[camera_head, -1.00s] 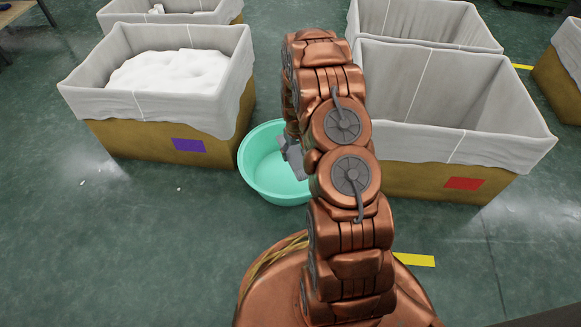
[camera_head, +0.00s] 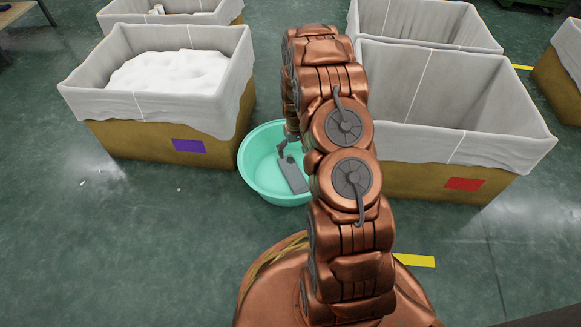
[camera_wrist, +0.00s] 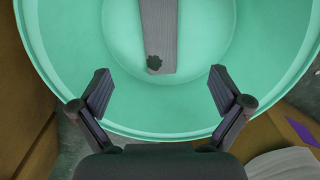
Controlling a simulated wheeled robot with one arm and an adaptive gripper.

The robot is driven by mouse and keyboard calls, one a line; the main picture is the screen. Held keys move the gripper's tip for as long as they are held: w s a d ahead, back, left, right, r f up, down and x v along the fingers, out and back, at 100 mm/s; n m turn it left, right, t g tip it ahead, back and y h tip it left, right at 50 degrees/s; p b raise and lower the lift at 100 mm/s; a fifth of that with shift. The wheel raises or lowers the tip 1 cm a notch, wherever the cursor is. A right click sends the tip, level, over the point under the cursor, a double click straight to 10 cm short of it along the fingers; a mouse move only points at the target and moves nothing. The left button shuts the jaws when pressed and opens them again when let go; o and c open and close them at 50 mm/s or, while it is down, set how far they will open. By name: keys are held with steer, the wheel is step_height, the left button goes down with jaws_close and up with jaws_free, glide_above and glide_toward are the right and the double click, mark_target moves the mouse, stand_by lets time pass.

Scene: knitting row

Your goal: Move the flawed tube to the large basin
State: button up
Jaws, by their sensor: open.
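The flawed tube (camera_wrist: 160,30) is a grey, flat-looking piece with a dark ragged spot near its end. It lies inside the large green basin (camera_wrist: 55,35), and in the head view the grey tube (camera_head: 293,175) shows in the basin (camera_head: 255,178) too. My gripper (camera_wrist: 161,85) is open and empty, with its fingers apart on either side, over the basin's rim area. The tube lies between and beyond the fingertips, apart from them. In the head view my gripper (camera_head: 284,150) is small and partly hidden behind my arm.
A cloth-lined bin with white material (camera_head: 100,100) and a purple label stands left of the basin. A lined bin (camera_head: 520,120) with a red label stands to the right and looks empty. More lined bins stand behind. Floor in front of the basin is clear.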

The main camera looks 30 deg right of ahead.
step_height(320, 180, up, 10)
stand_by(0.5)
steer(key=shift+r, duration=0.1)
steer(key=s+a+r+p, duration=0.45)
steer(key=r+p, duration=0.25)
steer(key=r, duration=0.6)
steer(key=s+a+r+n+p, duration=0.1)
steer(key=s+a+r+p, duration=0.35)
steer(key=r+p, duration=0.65)
steer(key=s+a+r+p, duration=0.35)
steer(key=a+r, duration=0.25)
steer(key=r, duration=1)
steer(key=s+a+r+p, duration=0.2)
steer(key=s+r+p, duration=0.5)
steer(key=r, duration=0.2)
steer(key=s+a+r+g+p, duration=0.1)
steer(key=s+a+r+p, duration=0.2)
steer(key=s+r+p, duration=0.4)
steer(key=s+a+r+n+p, duration=0.1)
steer(key=s+a+r+p, duration=0.2)
steer(key=s+r+p, duration=0.5)
step_height(320, 180, up, 5)
steer(key=shift+a+r+g+p, duration=0.1)
steer(key=shift+a+g+p, duration=0.15)
steer(key=shift+g+p, duration=0.25)
steer(key=shift+s+r, duration=0.1)
steer(key=shift+s, duration=0.35)
steer(key=shift+c, duration=0.2)
